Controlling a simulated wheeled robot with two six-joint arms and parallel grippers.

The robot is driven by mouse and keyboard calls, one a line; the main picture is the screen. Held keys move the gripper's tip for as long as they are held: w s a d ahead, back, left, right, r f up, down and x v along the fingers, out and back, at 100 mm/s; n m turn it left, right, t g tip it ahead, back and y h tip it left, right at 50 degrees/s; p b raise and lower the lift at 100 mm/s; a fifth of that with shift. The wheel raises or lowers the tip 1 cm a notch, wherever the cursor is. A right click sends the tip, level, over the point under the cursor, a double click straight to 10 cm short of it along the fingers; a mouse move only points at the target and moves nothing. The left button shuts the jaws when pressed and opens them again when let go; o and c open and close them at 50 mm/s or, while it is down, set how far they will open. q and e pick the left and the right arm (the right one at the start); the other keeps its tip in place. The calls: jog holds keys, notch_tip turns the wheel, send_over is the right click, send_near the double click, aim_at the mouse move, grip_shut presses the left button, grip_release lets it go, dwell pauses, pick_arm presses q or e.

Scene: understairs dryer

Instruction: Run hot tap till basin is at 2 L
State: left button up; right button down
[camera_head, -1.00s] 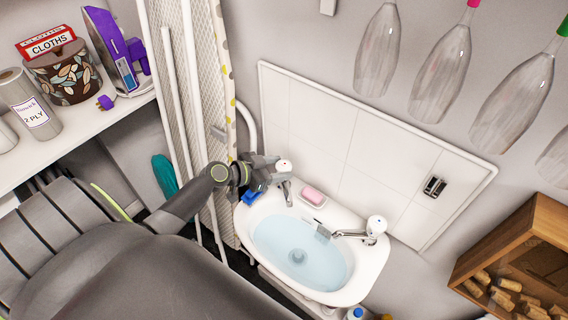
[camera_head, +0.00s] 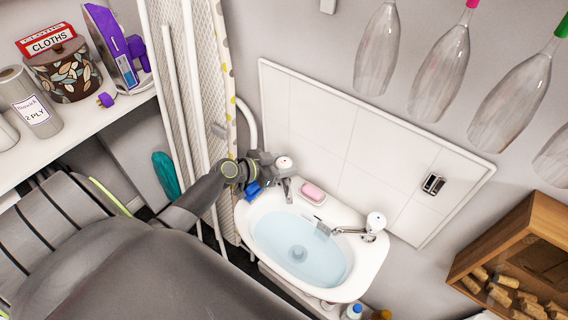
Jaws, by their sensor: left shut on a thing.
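The white basin (camera_head: 366,283) is on the wall and holds clear bluish water (camera_head: 275,236); I see no readable litre mark. The left tap (camera_head: 285,163), a white round head with a reddish mark on a chrome body, stands at the basin's back left corner. My left gripper (camera_head: 275,166) is at this tap's head and shut on it; its fingers are small and partly hidden. The right tap (camera_head: 375,222) has a white head and a chrome spout reaching over the water, untouched. A stream from the left tap is not clearly visible. My right gripper is out of view.
A pink soap (camera_head: 314,192) lies on the rim between the taps. A blue object (camera_head: 252,190) is just below my left gripper. The ironing board (camera_head: 190,100) stands close on the left. Bottles (camera_head: 353,312) stand below the basin.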

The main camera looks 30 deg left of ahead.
pick_arm(q)
jog(key=n+y+p, duration=0.1)
jog(key=n+t+y+p, duration=0.1)
jog(key=shift+r+y+p, duration=0.2)
jog(key=shift+y+p, duration=0.1)
jog(key=shift+f+n+y+p, duration=0.15)
jog(key=shift+n+y+p, duration=0.25)
jog(key=shift+n+p, duration=0.2)
jog(key=shift+f, duration=0.1)
jog(key=o, duration=0.7)
jog(key=shift+c, duration=0.2)
jog(key=v, duration=1.7)
jog(key=shift+s+b, duration=0.35)
jog(key=shift+b, duration=0.05)
jog(key=shift+d+f, duration=0.1)
